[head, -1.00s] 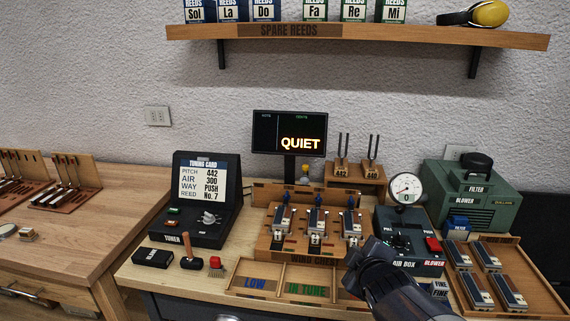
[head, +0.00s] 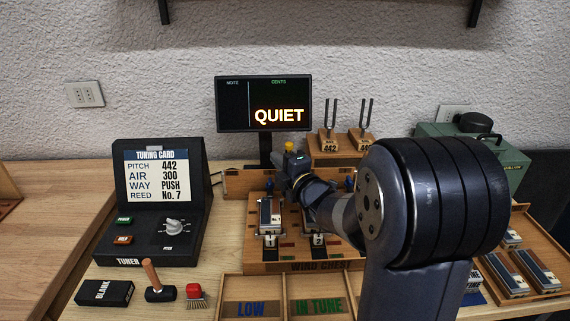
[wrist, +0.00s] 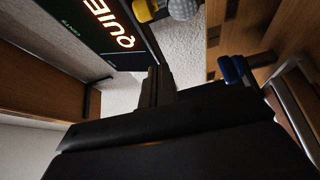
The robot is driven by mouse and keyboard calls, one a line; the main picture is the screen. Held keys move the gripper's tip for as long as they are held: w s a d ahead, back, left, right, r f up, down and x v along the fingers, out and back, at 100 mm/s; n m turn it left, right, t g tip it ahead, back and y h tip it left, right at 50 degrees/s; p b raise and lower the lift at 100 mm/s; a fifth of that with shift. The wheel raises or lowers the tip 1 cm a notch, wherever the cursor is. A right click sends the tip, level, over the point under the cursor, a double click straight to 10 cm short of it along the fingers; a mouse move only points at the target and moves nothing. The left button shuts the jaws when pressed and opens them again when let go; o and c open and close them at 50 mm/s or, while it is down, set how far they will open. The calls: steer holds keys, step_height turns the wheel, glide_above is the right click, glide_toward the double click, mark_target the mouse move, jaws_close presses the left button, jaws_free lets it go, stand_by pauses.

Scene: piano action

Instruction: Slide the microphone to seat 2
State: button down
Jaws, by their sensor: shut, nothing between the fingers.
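The microphone, with a yellow body (head: 290,147), stands behind the wind chest (head: 263,266), below the display. In the wrist view its yellow body (wrist: 143,10) and grey mesh head (wrist: 184,8) show at the top edge. My gripper (head: 287,168) is shut and empty, just in front of and below the microphone in the head view. In the wrist view its fingertips (wrist: 156,86) are apart from the visible microphone parts. Seat 1's reed block (head: 270,213) stands on the left of the chest. My arm hides much of the middle and right seats, and I cannot read the rail's seat marks.
The display (head: 264,104) reads QUIET and stands close behind my gripper. Tuning forks (head: 330,127) stand on a wooden block to the right. A blue clamp knob (wrist: 235,70) is near my fingers. The tuner (head: 150,240) and the LOW and IN TUNE tray (head: 286,279) are farther forward.

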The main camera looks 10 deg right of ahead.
mark_target(287, 151)
steer(key=shift+w+d+p, duration=0.25)
steer(key=shift+w+d, duration=0.2)
steer(key=shift+w, duration=0.3)
steer(key=shift+w+d+p, duration=0.3)
steer(key=shift+w+d, duration=0.1)
steer(key=shift+w, duration=0.35)
steer(key=shift+w+d+p, duration=0.25)
steer(key=shift+w+d, duration=0.2)
steer(key=shift+w, duration=0.3)
steer(key=shift+f, duration=0.1)
steer(key=shift+d+b, duration=0.3)
steer(key=shift+d, duration=0.05)
steer(key=d, duration=0.2)
steer(key=s+d+b, duration=0.1)
steer(key=d, duration=0.1)
steer(key=shift+d, duration=0.15)
